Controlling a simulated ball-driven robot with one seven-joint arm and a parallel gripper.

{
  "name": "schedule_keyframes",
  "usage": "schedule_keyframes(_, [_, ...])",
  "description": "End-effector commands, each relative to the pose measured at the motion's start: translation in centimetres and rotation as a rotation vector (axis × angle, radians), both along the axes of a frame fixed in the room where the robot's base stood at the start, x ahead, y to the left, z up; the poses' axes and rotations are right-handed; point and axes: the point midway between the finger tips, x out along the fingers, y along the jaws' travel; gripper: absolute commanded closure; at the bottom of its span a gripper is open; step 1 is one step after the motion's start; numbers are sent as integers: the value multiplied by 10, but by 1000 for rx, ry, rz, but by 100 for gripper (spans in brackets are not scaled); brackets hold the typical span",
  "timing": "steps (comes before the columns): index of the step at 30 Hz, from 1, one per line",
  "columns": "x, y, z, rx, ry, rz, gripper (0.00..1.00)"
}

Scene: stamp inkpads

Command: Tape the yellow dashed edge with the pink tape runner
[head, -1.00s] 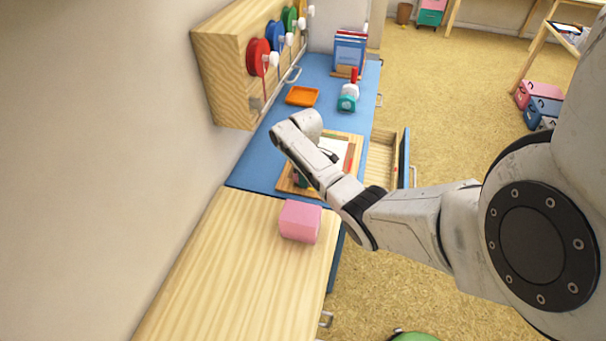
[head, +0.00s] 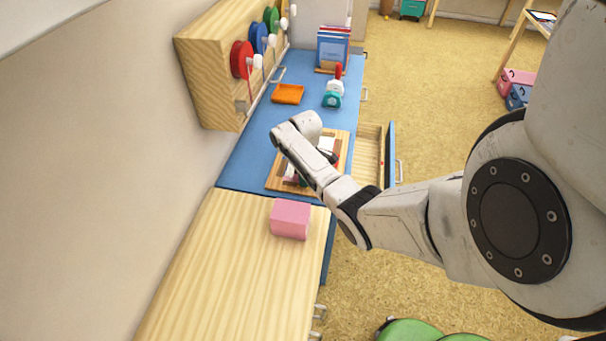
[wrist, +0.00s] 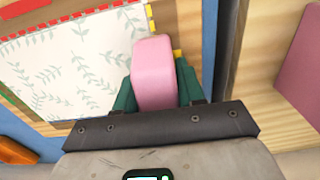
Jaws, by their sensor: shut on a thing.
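My gripper (wrist: 155,95) has its green fingers on both sides of the pink tape runner (wrist: 153,65) and is shut on it. The runner is over the right side of a sheet with a leaf print (wrist: 80,60), by the yellow dashed edge (wrist: 150,17). Part of that edge is hidden under the runner and gripper; I cannot tell whether the runner touches it. A red dashed edge runs along the sheet's top in the wrist view. The sheet lies on a wooden board (head: 275,182), where my arm hides much of it in the head view.
An open drawer (head: 368,155) juts out right of the board. A pink box (head: 290,220) stands on the near wooden top. An orange tray (head: 287,94), a teal-and-white item with a red top (head: 334,92) and a rack of coloured reels (head: 215,85) are farther back.

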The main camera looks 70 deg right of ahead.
Motion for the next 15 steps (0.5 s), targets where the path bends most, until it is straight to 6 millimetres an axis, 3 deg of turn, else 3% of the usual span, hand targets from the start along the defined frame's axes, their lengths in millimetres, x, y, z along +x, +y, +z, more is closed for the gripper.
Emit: schedule_keyframes(15, [-29,-2,-1,2,1,-2,86])
